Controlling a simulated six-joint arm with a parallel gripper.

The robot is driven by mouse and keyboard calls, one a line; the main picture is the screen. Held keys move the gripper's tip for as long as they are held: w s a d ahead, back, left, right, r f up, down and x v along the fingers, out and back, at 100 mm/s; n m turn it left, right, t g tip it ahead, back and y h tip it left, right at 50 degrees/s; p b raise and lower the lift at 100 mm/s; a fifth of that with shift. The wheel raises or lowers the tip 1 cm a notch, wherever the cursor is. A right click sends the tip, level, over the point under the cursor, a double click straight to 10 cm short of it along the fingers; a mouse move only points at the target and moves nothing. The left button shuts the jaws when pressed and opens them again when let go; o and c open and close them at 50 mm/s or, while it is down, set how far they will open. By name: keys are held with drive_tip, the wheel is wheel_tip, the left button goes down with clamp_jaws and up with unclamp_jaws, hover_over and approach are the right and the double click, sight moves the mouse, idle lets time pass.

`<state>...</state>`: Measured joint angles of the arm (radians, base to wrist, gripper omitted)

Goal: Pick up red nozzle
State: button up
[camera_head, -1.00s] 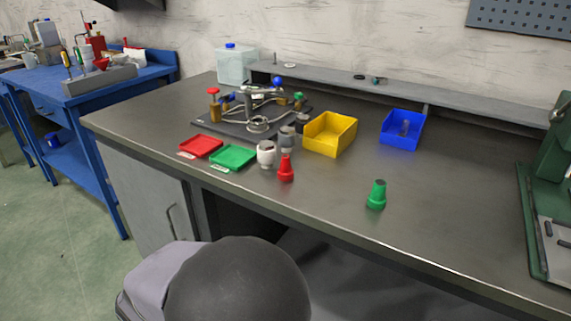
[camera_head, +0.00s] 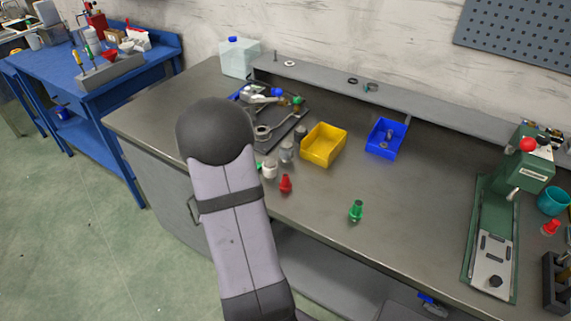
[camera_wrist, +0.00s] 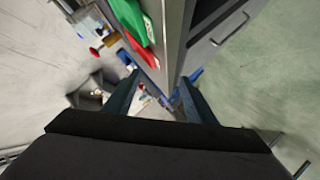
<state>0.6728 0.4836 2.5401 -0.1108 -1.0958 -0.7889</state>
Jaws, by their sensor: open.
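The red nozzle (camera_head: 285,184) stands upright near the front edge of the grey workbench in the head view. A white fitting (camera_head: 269,170) and a grey one (camera_head: 286,152) stand just behind it, and a green nozzle (camera_head: 356,210) stands to its right. In the head view my arm hides my gripper. In the wrist view my gripper (camera_wrist: 158,97) is open and empty, its two dark fingers apart.
A yellow bin (camera_head: 324,146) and a blue bin (camera_head: 386,138) stand behind the nozzles. A fixture (camera_head: 275,125) is partly behind my arm. A green press (camera_head: 490,235), a teal cup (camera_head: 552,201) and another small red piece (camera_head: 551,228) are at right. Bench between green nozzle and press is clear.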

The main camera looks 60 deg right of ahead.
drive_tip(key=s+d+r+h+p, duration=0.2)
drive_tip(key=s+d+r+p, duration=0.1)
drive_tip(key=d+r+p, duration=0.3)
drive_tip(key=m+g+h+p, duration=0.2)
drive_tip(key=m+p, duration=0.4)
drive_tip(key=m, duration=0.2)
hover_over(286, 188)
drive_tip(key=w+a, duration=0.2)
drive_tip(key=shift+a+f, duration=0.1)
drive_tip(key=shift+f, duration=0.15)
drive_tip(key=s+f+m, duration=0.1)
drive_tip(key=m, duration=0.1)
drive_tip(key=s+a+f+m+g, duration=0.1)
drive_tip(key=s+f, duration=0.1)
drive_tip(key=s+a+f+m, duration=0.1)
drive_tip(key=s+f+m, duration=0.1)
drive_tip(key=shift+a+m+g+p, duration=0.1)
drive_tip(key=shift+m+g+p, duration=0.2)
drive_tip(key=shift+g+p, duration=0.1)
drive_tip(key=shift+p+x, duration=0.85)
drive_tip(key=shift+x, duration=1.65)
drive_tip(key=shift+f, duration=0.15)
drive_tip(key=c, duration=1.1)
